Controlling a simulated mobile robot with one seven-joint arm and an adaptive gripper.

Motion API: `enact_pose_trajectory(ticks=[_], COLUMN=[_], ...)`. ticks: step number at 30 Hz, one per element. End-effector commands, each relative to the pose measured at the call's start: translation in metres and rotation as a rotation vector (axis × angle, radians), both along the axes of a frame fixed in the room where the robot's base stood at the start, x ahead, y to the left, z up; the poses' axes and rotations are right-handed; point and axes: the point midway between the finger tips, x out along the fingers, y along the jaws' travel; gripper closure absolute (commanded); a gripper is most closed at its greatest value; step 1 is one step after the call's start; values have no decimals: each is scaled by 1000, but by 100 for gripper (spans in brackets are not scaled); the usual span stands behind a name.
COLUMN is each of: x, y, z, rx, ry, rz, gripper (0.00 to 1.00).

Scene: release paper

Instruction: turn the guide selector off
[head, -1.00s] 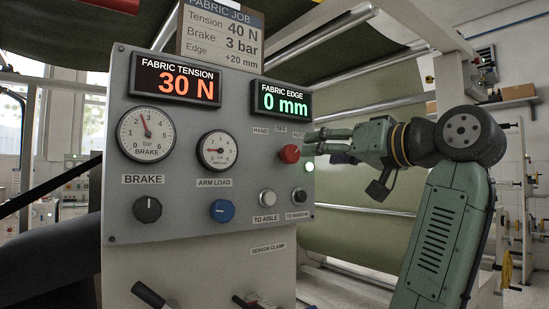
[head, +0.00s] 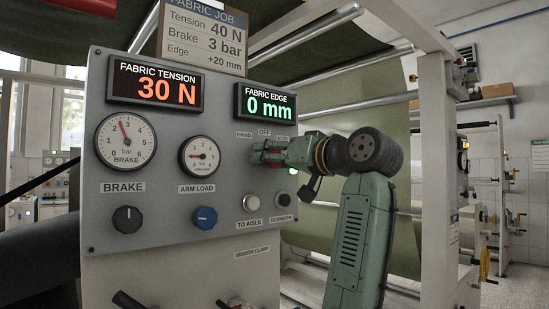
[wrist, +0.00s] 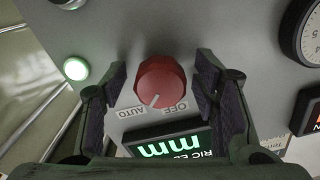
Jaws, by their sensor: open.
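The guide selector is a red round knob (wrist: 161,82) on the grey panel, in the middle of the wrist view. Its white pointer mark points between the AUTO label (wrist: 131,112) and the OFF label (wrist: 178,108). My gripper (wrist: 162,70) is open, with one finger on each side of the knob. Gaps show between the fingers and the knob in the wrist view. The HAND position is hidden there by the right finger. In the head view my gripper (head: 266,153) covers most of the knob, under the HAND, OFF and AUTO labels.
A lit green lamp (wrist: 76,68) sits beside the left finger. The fabric edge display (head: 265,104) reads 0 mm, close above my gripper. Two push buttons (head: 251,203) and a blue knob (head: 204,218) are lower on the panel. A white post (head: 436,150) stands right of my arm.

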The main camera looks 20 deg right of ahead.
Motion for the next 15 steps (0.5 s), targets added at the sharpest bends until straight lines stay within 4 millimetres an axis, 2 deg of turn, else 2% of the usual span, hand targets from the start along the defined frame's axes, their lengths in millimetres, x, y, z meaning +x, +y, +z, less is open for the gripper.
enact_pose_trajectory(ticks=[5,15], x=[0,0], y=[0,0], z=[0,0], rx=[0,0], ry=[0,0], rz=[0,0], gripper=[47,70])
